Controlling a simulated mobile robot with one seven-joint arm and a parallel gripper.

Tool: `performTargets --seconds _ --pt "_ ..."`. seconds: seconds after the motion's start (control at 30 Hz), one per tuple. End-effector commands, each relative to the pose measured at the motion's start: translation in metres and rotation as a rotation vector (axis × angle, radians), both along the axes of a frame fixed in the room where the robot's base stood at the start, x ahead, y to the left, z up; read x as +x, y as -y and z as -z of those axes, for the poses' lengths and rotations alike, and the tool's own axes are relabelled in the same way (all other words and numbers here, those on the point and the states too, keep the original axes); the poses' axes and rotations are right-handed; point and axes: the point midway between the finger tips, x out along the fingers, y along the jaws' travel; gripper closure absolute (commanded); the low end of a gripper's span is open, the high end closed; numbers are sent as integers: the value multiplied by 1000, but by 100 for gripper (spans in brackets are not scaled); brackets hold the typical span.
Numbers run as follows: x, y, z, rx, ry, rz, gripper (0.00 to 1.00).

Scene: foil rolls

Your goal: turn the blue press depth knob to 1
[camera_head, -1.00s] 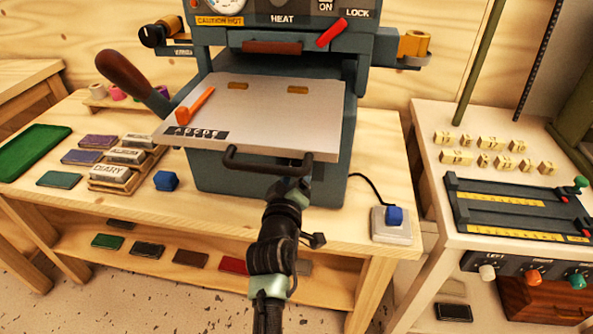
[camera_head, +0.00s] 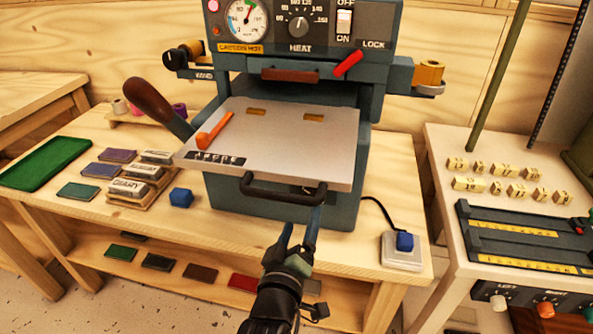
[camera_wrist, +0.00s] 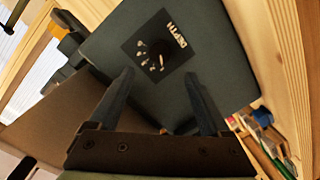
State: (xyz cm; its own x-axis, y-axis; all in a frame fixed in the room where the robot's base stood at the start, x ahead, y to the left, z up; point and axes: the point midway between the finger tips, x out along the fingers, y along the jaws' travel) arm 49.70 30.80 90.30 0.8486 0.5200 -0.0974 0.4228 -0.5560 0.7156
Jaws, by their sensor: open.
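The blue-grey press (camera_head: 262,205) stands on the wooden table. In the wrist view its front face (camera_wrist: 205,40) carries a black depth plate (camera_wrist: 135,46) with white marks and a dark round knob (camera_wrist: 159,54). I cannot read the knob's setting. In the head view the plate is mostly hidden below the tray handle. My gripper (camera_head: 302,222) is open and empty, in front of the press and below the handle. In the wrist view my gripper (camera_wrist: 159,73) has a finger on each side of the knob's line of sight, apparently short of it.
The press's tray (camera_head: 285,135) and its black handle (camera_head: 283,193) jut out above my gripper.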

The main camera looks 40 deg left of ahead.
Motion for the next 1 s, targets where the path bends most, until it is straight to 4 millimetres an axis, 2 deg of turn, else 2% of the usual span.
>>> performTargets --seconds 0.1,0.33,1.0 --pt "-15 9 -2 0 -1 1 19" --pt "-28 18 -4 -1 2 2 19" --pt "-26 21 -6 4 0 8 19"
